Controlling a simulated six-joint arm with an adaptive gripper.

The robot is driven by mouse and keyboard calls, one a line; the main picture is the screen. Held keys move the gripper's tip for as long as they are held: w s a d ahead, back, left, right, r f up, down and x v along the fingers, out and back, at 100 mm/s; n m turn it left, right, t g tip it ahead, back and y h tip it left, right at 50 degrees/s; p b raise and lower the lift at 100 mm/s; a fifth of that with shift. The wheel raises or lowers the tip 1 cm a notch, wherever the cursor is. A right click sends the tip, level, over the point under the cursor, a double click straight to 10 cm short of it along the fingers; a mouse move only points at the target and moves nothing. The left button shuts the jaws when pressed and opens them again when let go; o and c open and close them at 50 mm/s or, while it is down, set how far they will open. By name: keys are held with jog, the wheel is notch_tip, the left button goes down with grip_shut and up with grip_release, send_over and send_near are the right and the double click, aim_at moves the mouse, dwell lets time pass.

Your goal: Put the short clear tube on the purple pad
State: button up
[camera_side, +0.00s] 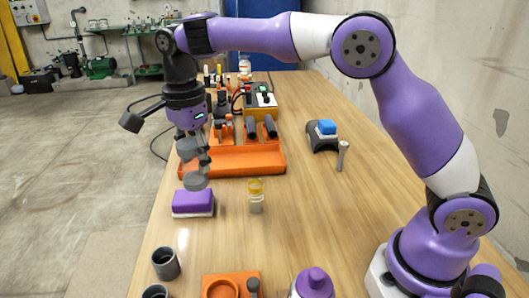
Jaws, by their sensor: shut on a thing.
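My gripper (196,158) points down above the purple pad and is shut on a short piece with grey round ends (195,183). Its middle looks see-through and is partly hidden by the fingers, so I take it for the short clear tube. The purple pad (192,198) is a block with a pale lower part on the near left of the table. The held piece's lower end is just above the pad's far edge in this view; I cannot tell whether they touch.
A small clear jar with a yellow top (256,197) stands right of the pad. An orange tray (245,160) lies behind. Dark cups (165,263) and an orange holder (232,284) are in front. A blue-topped block (325,130) sits farther right.

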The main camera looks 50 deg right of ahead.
jog(key=shift+w+d+f, duration=0.55)
jog(key=shift+d+f, duration=0.1)
jog(key=shift+f, duration=0.55)
jog(key=shift+w+d+f, duration=0.55)
jog(key=shift+d+f, duration=0.1)
jog(key=shift+f, duration=0.55)
jog(key=shift+w+d+f, duration=0.55)
jog(key=shift+d+f, duration=0.1)
jog(key=shift+f, duration=0.55)
jog(key=shift+f, duration=0.15)
jog(key=o, duration=1.2)
